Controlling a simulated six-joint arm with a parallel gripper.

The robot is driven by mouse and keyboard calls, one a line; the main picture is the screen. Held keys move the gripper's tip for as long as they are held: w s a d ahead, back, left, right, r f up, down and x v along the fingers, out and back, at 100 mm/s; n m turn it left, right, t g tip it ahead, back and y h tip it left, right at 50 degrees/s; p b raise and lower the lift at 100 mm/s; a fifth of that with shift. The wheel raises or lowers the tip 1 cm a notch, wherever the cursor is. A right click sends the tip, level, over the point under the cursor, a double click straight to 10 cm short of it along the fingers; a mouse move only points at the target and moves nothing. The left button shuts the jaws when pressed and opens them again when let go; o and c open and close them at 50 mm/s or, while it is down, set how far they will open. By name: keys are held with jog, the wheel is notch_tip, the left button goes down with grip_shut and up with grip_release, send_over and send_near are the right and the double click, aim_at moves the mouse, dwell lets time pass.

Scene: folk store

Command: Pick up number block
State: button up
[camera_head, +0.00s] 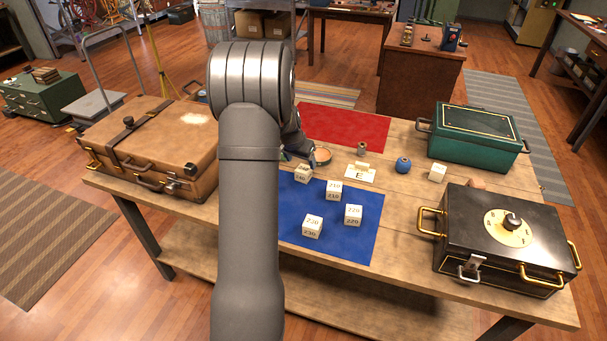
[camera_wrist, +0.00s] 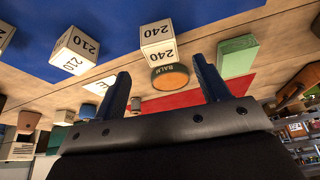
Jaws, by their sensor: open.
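Several white number blocks lie on the blue mat (camera_head: 345,247): a 240 block (camera_head: 303,174) near the back left corner, a 210 block (camera_head: 333,190), a 220 block (camera_head: 353,214) and a 230 block (camera_head: 312,226). My gripper is largely hidden behind my arm in the head view. In the wrist view my gripper (camera_wrist: 164,82) is open, with nothing between its fingers. There, a block marked 240 (camera_wrist: 157,37) stands apart from the fingertips, just past the round balm tin (camera_wrist: 170,77). Another numbered block (camera_wrist: 74,50) is to its left.
A brown suitcase (camera_head: 150,138) is at left. A green box (camera_head: 474,134) and black safe box (camera_head: 500,245) are at right. A green block (camera_wrist: 237,56) is near the right finger.

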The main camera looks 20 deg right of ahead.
aim_at(303, 169)
jog(key=shift+x, duration=3.85)
jog(key=shift+a, duration=0.1)
jog(key=shift+c, duration=0.5)
jog(key=c, duration=1)
